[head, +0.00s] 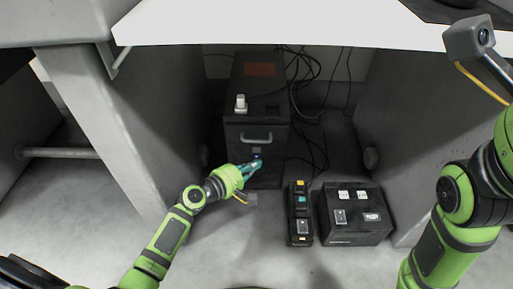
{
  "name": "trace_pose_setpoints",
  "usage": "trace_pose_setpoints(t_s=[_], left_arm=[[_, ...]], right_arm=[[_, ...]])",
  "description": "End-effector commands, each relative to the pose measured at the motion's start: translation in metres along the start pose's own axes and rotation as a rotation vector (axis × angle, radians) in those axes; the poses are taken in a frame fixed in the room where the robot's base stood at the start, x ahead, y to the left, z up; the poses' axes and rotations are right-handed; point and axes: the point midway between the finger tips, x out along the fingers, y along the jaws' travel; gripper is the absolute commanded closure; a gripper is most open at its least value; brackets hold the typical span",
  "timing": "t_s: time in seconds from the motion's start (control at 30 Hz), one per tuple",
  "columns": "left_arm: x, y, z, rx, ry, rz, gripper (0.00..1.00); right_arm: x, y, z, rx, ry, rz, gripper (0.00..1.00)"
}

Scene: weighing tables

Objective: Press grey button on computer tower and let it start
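The computer tower (237,137) is a dark upright case under the white desk, with a light handle on its upper front. A small greyish square (257,150) shows on its front below the handle; I cannot tell if it is the grey button. My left gripper (257,163) is at the tower's front, its fingertips just below that square. The fingers look close together, but I cannot tell if they are shut or touching the tower. My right arm is at the right edge, and its gripper (482,40) is raised near the desk edge, with its fingers not clearly seen.
A white desk top (270,25) overhangs the tower, with grey side panels (140,130) on both sides. A black power strip-like box (300,215) and a wider black box (352,230) stand on the floor at right. Loose black cables (305,95) hang behind. A small white object (240,102) sits on the tower.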

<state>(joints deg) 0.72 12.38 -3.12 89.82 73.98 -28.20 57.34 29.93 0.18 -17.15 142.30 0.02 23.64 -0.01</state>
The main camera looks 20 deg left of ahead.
Motion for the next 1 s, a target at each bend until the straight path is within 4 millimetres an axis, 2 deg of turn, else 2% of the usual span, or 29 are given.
trace_pose_setpoints(t_s=[0.3, 1.0], left_arm=[[-0.017, -0.012, 0.013, -0.001, -0.001, 0.000, 1.00], [-0.017, -0.012, 0.012, 0.000, 0.000, 0.000, 1.00]], right_arm=[[0.008, 0.001, 0.003, 0.000, -0.002, 0.000, 1.00], [0.008, 0.001, 0.003, 0.000, -0.002, -0.001, 1.00]])
